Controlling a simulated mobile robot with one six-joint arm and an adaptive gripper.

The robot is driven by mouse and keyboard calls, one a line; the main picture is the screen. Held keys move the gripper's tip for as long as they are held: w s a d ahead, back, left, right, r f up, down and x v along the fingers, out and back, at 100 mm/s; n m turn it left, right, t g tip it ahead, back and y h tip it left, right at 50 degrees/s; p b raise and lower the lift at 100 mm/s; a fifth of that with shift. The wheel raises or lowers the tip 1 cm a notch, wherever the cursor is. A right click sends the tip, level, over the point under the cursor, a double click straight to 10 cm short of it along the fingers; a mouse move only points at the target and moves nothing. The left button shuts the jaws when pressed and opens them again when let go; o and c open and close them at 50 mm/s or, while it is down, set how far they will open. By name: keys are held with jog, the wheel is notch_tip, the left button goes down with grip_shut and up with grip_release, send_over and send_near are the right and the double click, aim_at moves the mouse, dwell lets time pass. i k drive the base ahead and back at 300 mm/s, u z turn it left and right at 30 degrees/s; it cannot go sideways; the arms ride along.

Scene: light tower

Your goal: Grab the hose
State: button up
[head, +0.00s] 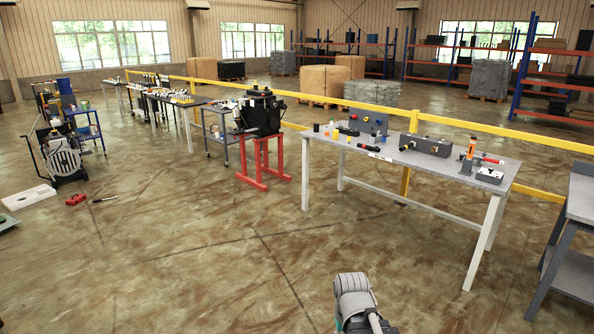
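I cannot make out a hose for certain. At the left, a wheeled grey machine (66,160) with a dark curved handle or line beside it stands on the floor. Only a grey, rounded part of my own arm shows at the bottom, right of centre. My gripper's fingers do not show. The arm part is over bare floor, apart from the tables and the machine.
A grey table (440,167) with small parts and boxes stands at right. A black engine-like unit (259,112) sits on a red stand (265,168). A yellow rail (470,130) runs behind. A white box (28,197) lies left. The middle floor is clear.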

aim_at(365, 147)
jog(key=z, duration=0.05)
jog(key=i, duration=1.1)
jog(key=z, duration=0.4)
jog(key=i, duration=2.25)
jog(key=z, duration=0.25)
jog(key=k, duration=0.65)
jog(key=u, duration=0.3)
jog(key=i, duration=0.6)
jog(key=u, duration=0.25)
